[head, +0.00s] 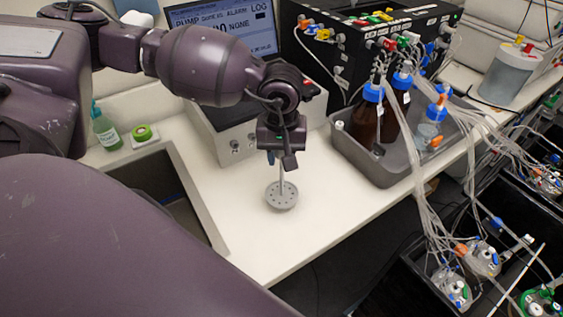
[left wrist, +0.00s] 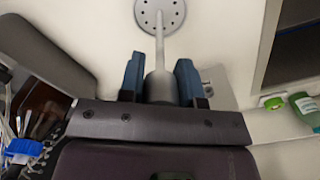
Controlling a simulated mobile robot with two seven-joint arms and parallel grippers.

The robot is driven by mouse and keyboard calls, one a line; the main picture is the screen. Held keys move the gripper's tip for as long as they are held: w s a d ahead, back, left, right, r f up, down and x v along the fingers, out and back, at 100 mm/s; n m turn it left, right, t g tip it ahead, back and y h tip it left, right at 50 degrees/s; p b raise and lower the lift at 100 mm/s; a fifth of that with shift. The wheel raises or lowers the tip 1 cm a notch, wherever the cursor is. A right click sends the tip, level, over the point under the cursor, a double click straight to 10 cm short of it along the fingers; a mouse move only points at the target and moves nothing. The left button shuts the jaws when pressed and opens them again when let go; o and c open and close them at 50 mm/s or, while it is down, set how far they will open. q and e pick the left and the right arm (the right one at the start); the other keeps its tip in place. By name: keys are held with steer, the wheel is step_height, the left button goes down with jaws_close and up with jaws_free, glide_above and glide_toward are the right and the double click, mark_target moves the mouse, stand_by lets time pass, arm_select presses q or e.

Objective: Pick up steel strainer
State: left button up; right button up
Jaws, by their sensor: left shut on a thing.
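The steel strainer (head: 281,196) is a grey disc with small holes on a thin upright rod, over the white counter in the head view. Its disc (left wrist: 160,14) shows at the top of the left wrist view, with the rod leading down to a thicker handle. My left gripper (head: 278,156) points down above the disc. In the left wrist view its two blue fingers (left wrist: 160,80) are shut on the strainer's handle. I cannot tell whether the disc touches the counter. My right gripper is not in view.
A grey tray (head: 353,152) with brown bottles and tubing stands to the right. A device with a screen (head: 228,27) stands behind. A sink opening (head: 203,212), green bottle (head: 106,130) and green tape roll (head: 142,132) are to the left. The white counter (head: 330,200) is clear around the strainer.

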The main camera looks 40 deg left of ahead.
arm_select(q)
step_height(320, 180, up, 19)
steer(key=b, duration=0.1)
steer(key=shift+f, duration=0.1)
stand_by(0.6)
steer(key=shift+d+f, duration=0.1)
